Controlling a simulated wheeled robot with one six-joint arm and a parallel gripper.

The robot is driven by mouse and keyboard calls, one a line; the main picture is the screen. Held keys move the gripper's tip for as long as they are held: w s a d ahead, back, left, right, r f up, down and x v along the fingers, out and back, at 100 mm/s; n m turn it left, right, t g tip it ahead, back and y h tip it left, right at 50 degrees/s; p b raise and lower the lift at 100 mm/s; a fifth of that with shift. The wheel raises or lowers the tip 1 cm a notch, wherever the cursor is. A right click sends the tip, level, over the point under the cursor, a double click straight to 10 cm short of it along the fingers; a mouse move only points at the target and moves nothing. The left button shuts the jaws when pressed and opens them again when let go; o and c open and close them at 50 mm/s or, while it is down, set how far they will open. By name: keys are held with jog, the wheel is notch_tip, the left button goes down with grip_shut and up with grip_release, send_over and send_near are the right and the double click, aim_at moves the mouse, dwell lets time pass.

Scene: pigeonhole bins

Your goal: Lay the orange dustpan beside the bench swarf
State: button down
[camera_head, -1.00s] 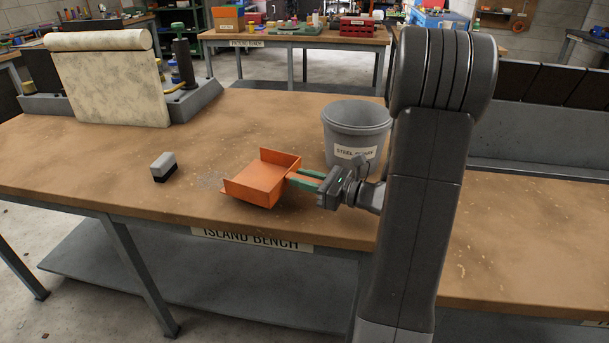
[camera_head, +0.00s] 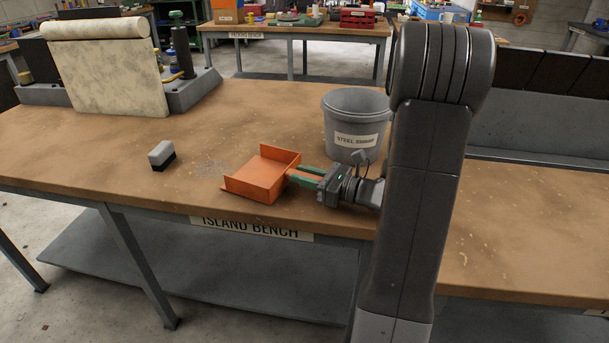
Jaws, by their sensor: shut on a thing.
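The orange dustpan (camera_head: 262,173) is at the front middle of the island bench, low at the bench top, with its open side facing left. Whether it fully touches the wood is hard to tell. My gripper (camera_head: 296,176) is shut on the dustpan's right end, where its green fingers meet the handle; the handle is mostly hidden. The bench swarf (camera_head: 211,168) is a faint grey patch of shavings just left of the dustpan, close to its open edge.
A grey bucket (camera_head: 355,115) labelled for steel stands behind my gripper. A grey and black block brush (camera_head: 162,155) is left of the swarf. A cream roll and hanging sheet (camera_head: 107,70) stand at the back left. The bench's front edge is close below the dustpan.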

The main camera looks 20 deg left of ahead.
jog(key=shift+s+f+b, duration=0.3)
jog(key=shift+f+b, duration=0.2)
jog(key=shift+f, duration=0.3)
jog(key=c, duration=1.1)
grip_release()
jog(key=r, duration=0.3)
jog(key=r+p, duration=0.1)
jog(key=r, duration=0.3)
jog(key=r+p, duration=0.1)
jog(key=r, duration=0.3)
jog(key=shift+w+r, duration=0.2)
jog(key=shift+w, duration=0.05)
jog(key=shift+f, duration=0.15)
notch_tip(320, 180, down, 10)
jog(key=shift+r+b, duration=0.1)
jog(key=shift+b, duration=0.7)
jog(key=shift+s, duration=0.1)
